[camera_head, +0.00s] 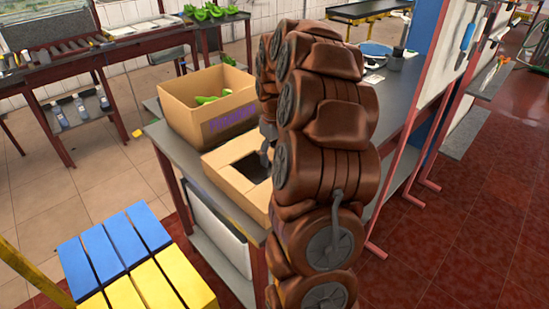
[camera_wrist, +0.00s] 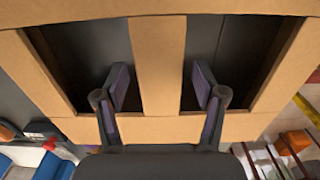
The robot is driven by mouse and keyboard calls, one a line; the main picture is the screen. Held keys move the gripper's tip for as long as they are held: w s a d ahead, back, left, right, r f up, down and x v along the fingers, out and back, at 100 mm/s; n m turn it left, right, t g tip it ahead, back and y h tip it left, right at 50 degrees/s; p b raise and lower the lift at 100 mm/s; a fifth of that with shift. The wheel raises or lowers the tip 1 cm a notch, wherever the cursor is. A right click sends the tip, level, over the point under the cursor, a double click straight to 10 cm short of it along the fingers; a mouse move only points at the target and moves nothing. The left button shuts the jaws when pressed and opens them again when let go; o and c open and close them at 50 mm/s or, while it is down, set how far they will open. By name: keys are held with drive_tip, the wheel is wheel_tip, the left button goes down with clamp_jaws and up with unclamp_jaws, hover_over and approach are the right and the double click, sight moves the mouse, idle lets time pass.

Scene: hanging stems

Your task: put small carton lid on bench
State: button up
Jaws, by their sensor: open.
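The small carton lid (camera_head: 226,178) is tan cardboard with dark openings. In the head view it lies on the near end of the dark-topped bench (camera_head: 166,137), partly hidden by my brown arm. I cannot tell whether a carton is under it. In the wrist view the lid (camera_wrist: 157,45) shows two openings split by a central strip. My gripper (camera_wrist: 161,80) is open, with one finger over each opening and the strip between them. Gaps show between the fingers and the strip. In the head view my gripper is mostly hidden behind my arm.
A larger open carton (camera_head: 205,112) with green produce (camera_head: 207,99) stands just behind the lid. A blue and yellow slatted piece (camera_head: 128,260) is at front left. A blue-rimmed bowl (camera_head: 375,49) is farther along the bench. Bare bench top shows right of my arm.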

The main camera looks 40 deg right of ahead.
sight(274, 156)
wheel_tip(274, 156, up, 9)
drive_tip(key=shift+d+r+b, duration=0.1)
drive_tip(key=shift+b, duration=0.55)
drive_tip(key=s+a+n, duration=0.1)
drive_tip(key=s+a, duration=0.3)
drive_tip(key=a, duration=0.7)
drive_tip(key=s+a, duration=0.4)
drive_tip(key=a, duration=0.6)
drive_tip(key=s+a+f+g, duration=0.1)
drive_tip(key=s+a+f, duration=0.2)
drive_tip(key=s+a, duration=0.2)
drive_tip(key=s+a+f, duration=0.4)
drive_tip(key=s+a, duration=0.1)
drive_tip(key=s, duration=0.7)
drive_tip(key=shift+s+f+m+g, duration=0.15)
drive_tip(key=shift+f+m+g, duration=0.15)
drive_tip(key=shift+m+g, duration=0.1)
drive_tip(key=shift+a, duration=0.1)
